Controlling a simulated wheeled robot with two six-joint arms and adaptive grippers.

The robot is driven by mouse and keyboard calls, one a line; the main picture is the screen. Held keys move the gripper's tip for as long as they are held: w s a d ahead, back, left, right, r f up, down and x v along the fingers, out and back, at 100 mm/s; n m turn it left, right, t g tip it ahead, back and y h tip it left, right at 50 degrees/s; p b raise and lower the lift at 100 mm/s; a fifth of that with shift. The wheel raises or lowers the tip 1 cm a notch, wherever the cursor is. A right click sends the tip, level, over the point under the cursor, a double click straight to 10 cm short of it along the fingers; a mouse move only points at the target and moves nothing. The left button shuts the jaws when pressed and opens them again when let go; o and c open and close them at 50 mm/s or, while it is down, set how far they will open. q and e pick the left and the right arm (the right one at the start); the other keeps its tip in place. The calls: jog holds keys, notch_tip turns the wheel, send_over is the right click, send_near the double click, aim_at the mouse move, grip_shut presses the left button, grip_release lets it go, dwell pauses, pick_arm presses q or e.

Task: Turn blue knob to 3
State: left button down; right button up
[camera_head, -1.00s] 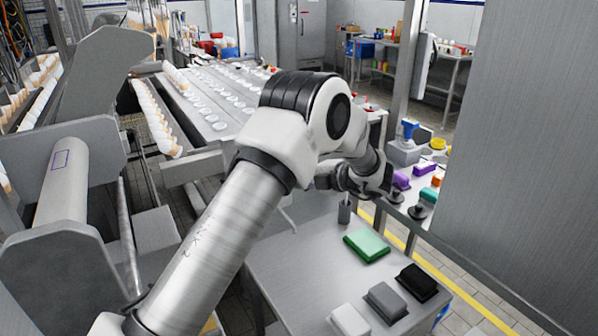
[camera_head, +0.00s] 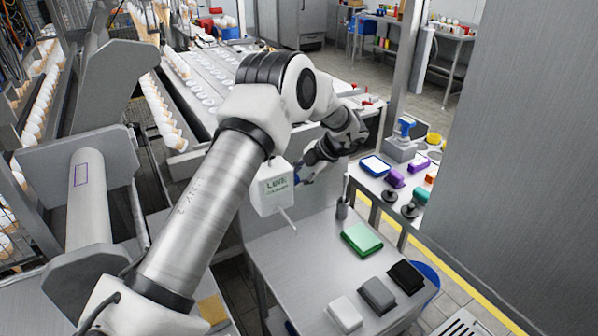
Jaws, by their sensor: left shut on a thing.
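A white box (camera_head: 274,191) with green and dark lettering stands at the back left of the grey table. A small blue patch, which looks like the blue knob (camera_head: 297,174), shows at the box's right side, mostly hidden by my left gripper. My left gripper (camera_head: 302,175) reaches in from the upper right and is shut on this knob. The knob's marks and setting cannot be read from here. My right gripper is not in view.
On the grey table (camera_head: 290,262) lie a green pad (camera_head: 361,239), a grey block (camera_head: 377,294), a black block (camera_head: 406,277) and a white block (camera_head: 345,313). A dark cup (camera_head: 342,208) stands near the back edge. A side table at right holds coloured items.

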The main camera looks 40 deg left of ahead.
pick_arm(q)
jog(key=shift+f, duration=0.1)
dwell(0.3)
jog(key=c, duration=0.8)
grip_release()
jog(key=shift+c, duration=0.2)
jog(key=v, duration=1.2)
jog(key=shift+w+a, duration=0.1)
